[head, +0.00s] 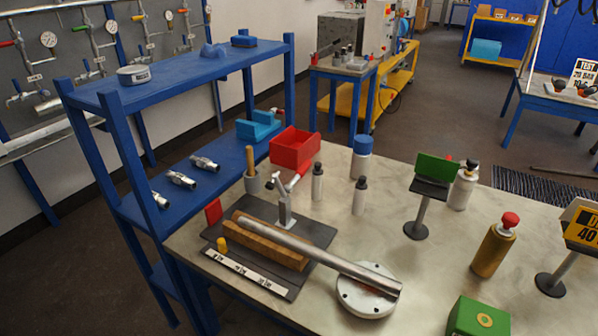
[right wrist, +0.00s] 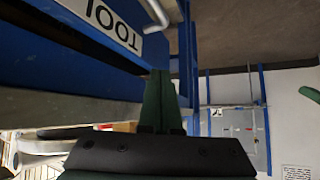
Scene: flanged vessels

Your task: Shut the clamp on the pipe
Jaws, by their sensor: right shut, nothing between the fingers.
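The pipe (head: 320,253) is a grey metal tube. It lies across a wooden block (head: 262,243) on a dark plate (head: 308,232), and its near right end is above a round metal flange (head: 366,290). The clamp (head: 285,205) is a pale metal toggle clamp standing behind the pipe. Its red-gripped handle (head: 296,180) slants up to the right, and its dark-tipped arm is raised clear of the pipe. My right gripper (right wrist: 160,98) shows in the right wrist view, green fingers together and empty, near a blue edge, away from the clamp. My left gripper is in neither view.
A red bin (head: 294,149) and several bottles stand behind the clamp. A blue shelf rack (head: 195,72) borders the bench (head: 425,270) on the left. A green screen on a stand (head: 419,212), a brass-coloured bottle (head: 494,248) and a green box (head: 478,317) stand to the right.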

